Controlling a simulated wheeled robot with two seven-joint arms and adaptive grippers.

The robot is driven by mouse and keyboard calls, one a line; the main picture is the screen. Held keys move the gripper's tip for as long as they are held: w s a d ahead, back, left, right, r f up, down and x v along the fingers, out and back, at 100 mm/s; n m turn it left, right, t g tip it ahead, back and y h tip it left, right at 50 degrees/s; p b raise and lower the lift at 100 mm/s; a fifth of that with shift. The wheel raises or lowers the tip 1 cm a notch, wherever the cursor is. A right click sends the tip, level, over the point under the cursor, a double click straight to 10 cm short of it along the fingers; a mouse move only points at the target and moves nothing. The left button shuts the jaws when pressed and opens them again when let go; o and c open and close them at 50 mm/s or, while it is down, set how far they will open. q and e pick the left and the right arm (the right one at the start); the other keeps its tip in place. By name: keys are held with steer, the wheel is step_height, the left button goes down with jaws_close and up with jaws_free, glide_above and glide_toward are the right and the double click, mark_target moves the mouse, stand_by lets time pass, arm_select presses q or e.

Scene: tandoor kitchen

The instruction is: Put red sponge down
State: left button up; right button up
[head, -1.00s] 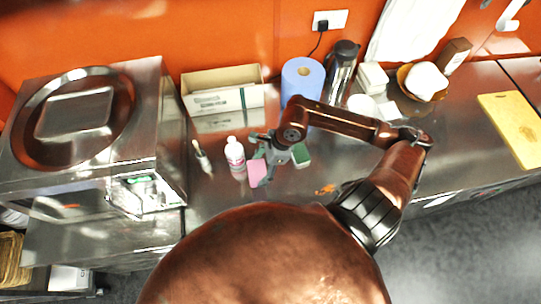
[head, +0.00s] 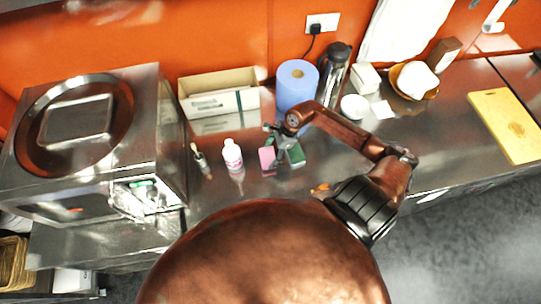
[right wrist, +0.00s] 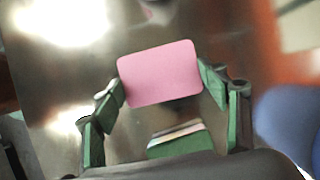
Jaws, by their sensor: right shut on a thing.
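The sponge shows as pink (head: 267,158) in the head view, just right of the white bottle. It also shows in the right wrist view (right wrist: 160,73) as a flat pink block between the green-padded fingertips. My right gripper (head: 277,143) is shut on it, and the pads (right wrist: 163,85) meet its left and right edges. The sponge is over the steel counter; I cannot tell whether it touches it. My left gripper is not in view.
A green sponge-like block (head: 297,157) lies close on the right, also seen in the right wrist view (right wrist: 180,141). The blue roll (head: 297,84) is behind. Counter in front is clear.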

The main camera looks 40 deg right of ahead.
steer(key=shift+f, duration=0.9)
steer(key=shift+f, duration=0.1)
steer(key=o, duration=0.6)
steer(key=shift+f, duration=0.1)
steer(key=shift+c, duration=0.2)
steer(key=o, duration=0.5)
steer(key=shift+c, duration=0.2)
